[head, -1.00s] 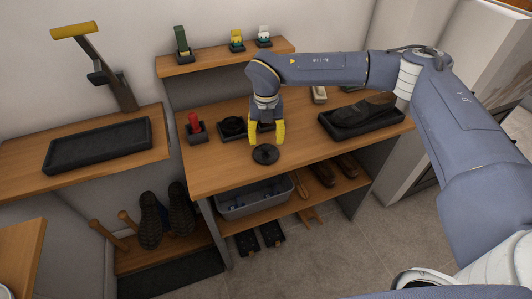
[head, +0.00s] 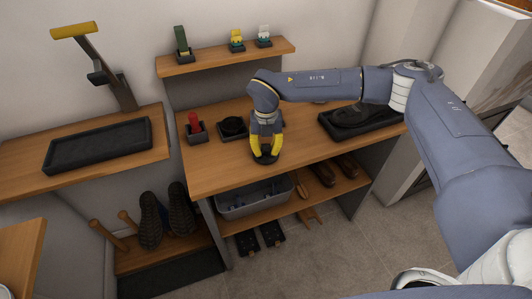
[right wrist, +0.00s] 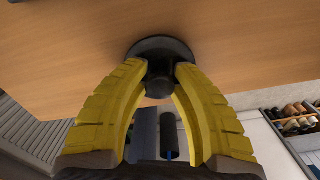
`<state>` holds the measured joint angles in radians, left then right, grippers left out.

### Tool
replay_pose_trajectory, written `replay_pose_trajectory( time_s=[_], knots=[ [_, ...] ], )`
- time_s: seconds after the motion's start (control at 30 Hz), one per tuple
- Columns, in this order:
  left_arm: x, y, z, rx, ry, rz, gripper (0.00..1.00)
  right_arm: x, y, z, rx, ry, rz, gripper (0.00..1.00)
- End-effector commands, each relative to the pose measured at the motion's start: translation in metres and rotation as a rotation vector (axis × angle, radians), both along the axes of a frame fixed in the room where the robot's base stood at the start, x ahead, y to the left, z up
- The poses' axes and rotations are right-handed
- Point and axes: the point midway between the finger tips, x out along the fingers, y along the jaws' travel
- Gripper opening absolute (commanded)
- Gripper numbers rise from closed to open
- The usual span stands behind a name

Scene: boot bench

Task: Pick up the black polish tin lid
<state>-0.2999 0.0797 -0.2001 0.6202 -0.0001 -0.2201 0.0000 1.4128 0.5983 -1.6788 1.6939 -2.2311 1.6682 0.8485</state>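The black polish tin lid (head: 264,160) is a dark round disc with a knob, near the front edge of the wooden bench top. In the right wrist view the lid (right wrist: 150,45) shows beyond my fingertips, its knob between them. My right gripper (head: 266,151) has yellow fingers and points down over the lid. In the right wrist view both fingertips (right wrist: 160,70) close in on the knob and appear to touch it. The lid seems to rest on the bench top. My left gripper is not in view.
A round black tin (head: 233,126) sits in a dark holder, with a red item (head: 194,123) in another holder to its left. A black tray (head: 335,126) with a dark shoe is to the right. A grey bin (head: 252,203) stands on the shelf below.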

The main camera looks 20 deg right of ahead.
Motion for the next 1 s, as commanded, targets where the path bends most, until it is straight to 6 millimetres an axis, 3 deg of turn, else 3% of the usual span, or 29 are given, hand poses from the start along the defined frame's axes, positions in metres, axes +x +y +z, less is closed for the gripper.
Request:
replay_pose_trajectory(
  time_s=[0.2,0.7,1.0],
  knots=[
    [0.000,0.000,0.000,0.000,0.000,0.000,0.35,0.000,0.000,0.000,0.000,0.000,0.000,0.00],
    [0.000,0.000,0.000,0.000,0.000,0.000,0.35,0.000,0.000,0.003,0.000,-0.001,0.000,0.00],
    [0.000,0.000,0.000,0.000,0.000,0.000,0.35,0.001,0.000,0.034,0.001,-0.002,0.001,0.00]
  ],
)
